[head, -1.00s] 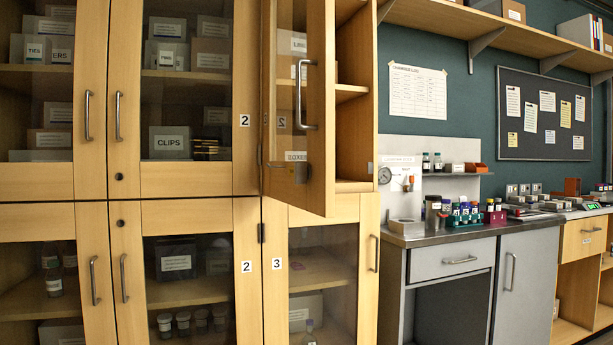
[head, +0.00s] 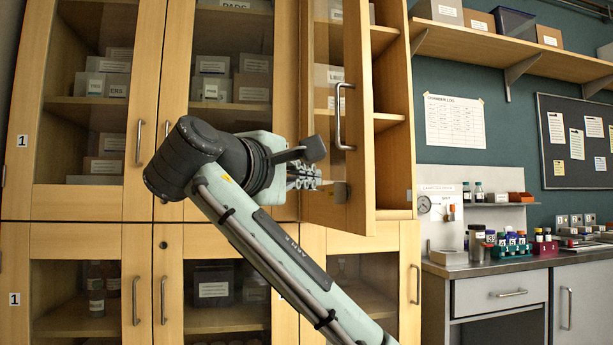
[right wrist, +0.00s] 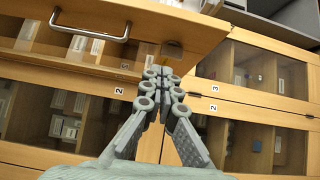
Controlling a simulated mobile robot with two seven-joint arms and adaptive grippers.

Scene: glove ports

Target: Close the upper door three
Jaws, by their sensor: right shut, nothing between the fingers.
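The upper door three (head: 358,130) is a wood-framed glass door. It stands ajar, swung out from its cabinet, with shelves showing past its free edge. Its metal handle (head: 340,115) is on the outer face. In the right wrist view the handle (right wrist: 90,38) is at upper left, and a small lock (right wrist: 172,48) is just beyond the fingertips. My right gripper (head: 318,178) is shut and empty, in front of the door's lower part. It also shows in the right wrist view (right wrist: 165,72). I cannot tell whether it touches the door. My left gripper is not in view.
Closed upper doors (head: 89,110) stand to the left, lower cabinet doors (head: 362,285) below. To the right are a grey counter (head: 480,265) with vials and a wall shelf (head: 500,45). My right arm crosses in front of the lower cabinets.

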